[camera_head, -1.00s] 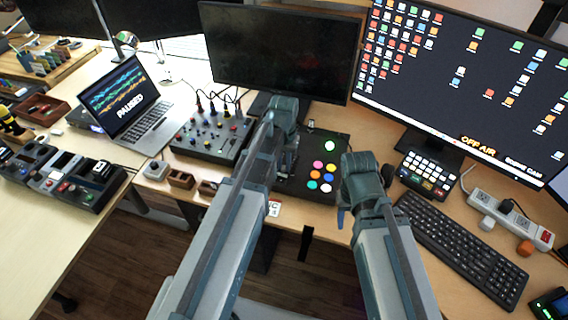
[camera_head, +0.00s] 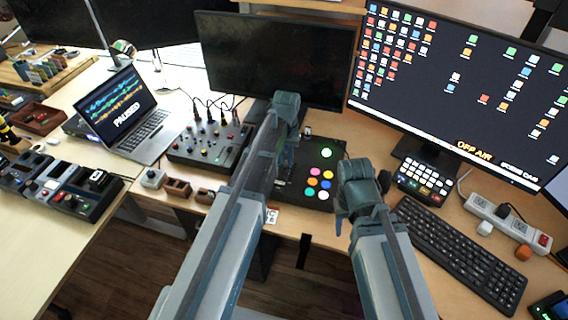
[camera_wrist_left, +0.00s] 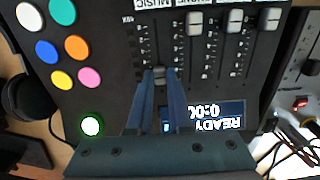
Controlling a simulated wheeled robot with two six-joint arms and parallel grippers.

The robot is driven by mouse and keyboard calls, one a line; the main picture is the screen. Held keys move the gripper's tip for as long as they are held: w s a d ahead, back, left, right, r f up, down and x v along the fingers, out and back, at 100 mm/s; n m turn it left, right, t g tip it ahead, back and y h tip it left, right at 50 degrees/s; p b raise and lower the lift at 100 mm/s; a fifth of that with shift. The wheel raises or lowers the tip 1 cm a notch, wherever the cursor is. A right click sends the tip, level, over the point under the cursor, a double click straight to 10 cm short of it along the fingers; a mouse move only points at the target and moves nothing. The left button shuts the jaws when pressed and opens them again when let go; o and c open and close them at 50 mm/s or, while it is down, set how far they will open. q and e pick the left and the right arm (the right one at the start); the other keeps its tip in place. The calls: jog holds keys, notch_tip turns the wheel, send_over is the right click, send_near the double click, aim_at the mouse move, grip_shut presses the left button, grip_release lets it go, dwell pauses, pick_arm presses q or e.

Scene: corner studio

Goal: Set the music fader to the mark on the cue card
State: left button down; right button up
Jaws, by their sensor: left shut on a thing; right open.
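My left gripper (camera_head: 287,158) reaches over the black mixer panel (camera_head: 325,151) in front of the dark monitor. In the left wrist view its fingers (camera_wrist_left: 160,80) are closed around a fader cap (camera_wrist_left: 159,71) in the slot by the MUSIC label (camera_wrist_left: 152,3). The cap sits partway down its scale, and the fingers hide the lower slot. Several other fader caps (camera_wrist_left: 235,20) stand at the label end. A small white card (camera_head: 272,215) with lettering is partly hidden by my left arm; its mark is unreadable. My right gripper (camera_head: 344,212) is open and empty, right of the panel.
Coloured pads (camera_head: 319,182) and a lit green button (camera_head: 326,153) are on the panel. A knob mixer (camera_head: 208,143) and laptop (camera_head: 125,112) stand left. A button box (camera_head: 425,176), keyboard (camera_head: 460,255) and power strip (camera_head: 508,222) lie right. A READY display (camera_wrist_left: 215,115) is beside the fingers.

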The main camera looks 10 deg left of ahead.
aim_at(286, 162)
pick_arm(q)
jog(key=c, duration=0.8)
grip_release()
jog(key=shift+r, duration=0.1)
pick_arm(e)
jog(key=shift+r, duration=0.1)
pick_arm(q)
notch_tip(286, 162, up, 14)
jog(key=p, duration=1.4)
pick_arm(e)
notch_tip(286, 162, up, 14)
pick_arm(q)
jog(key=shift+s+f, duration=0.1)
jog(key=shift+f, duration=0.1)
pick_arm(e)
jog(key=shift+f, duration=0.25)
pick_arm(q)
jog(key=s+d+m, duration=0.1)
jog(key=s+d, duration=0.2)
jog(key=s, duration=0.3)
jog(key=s+d+m+y, duration=0.1)
jog(key=s+d, duration=0.2)
jog(key=s, duration=0.4)
jog(key=s+d+m, duration=0.1)
jog(key=s+d, duration=0.3)
jog(key=s, duration=0.3)
jog(key=shift+s+d+r, duration=0.1)
jog(key=shift+s, duration=0.1)
